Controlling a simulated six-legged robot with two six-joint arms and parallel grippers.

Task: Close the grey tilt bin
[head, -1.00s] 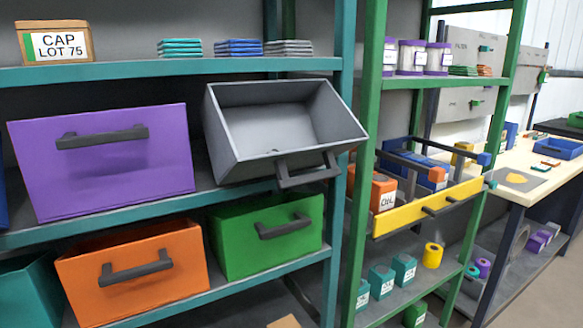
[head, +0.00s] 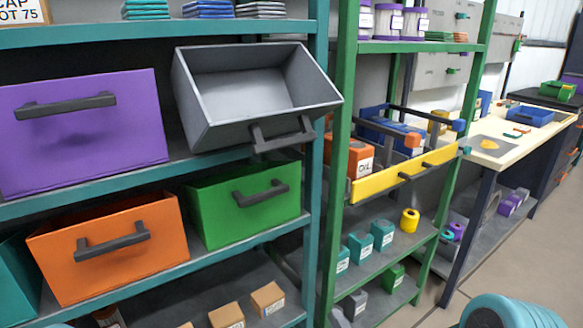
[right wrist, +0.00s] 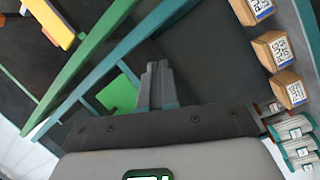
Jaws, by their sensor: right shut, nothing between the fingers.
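The grey tilt bin (head: 255,98) sits on the upper middle shelf in the head view. It is tipped forward and open, with its empty inside showing and its dark handle (head: 282,135) at the lower front. My right gripper (right wrist: 158,68) shows in the right wrist view with its fingers together and nothing between them. The grey bin cannot be made out in that view, and the fingers touch nothing that I can tell. A teal ribbed part of my right arm shows at the lower right of the head view. My left gripper is not in view.
A purple bin (head: 85,130) stands left of the grey bin; orange (head: 110,250) and green (head: 245,203) bins are below. A teal post (head: 318,180) rises just right of the grey bin. A yellow-fronted drawer (head: 400,176) sticks out farther right. Floor at right is clear.

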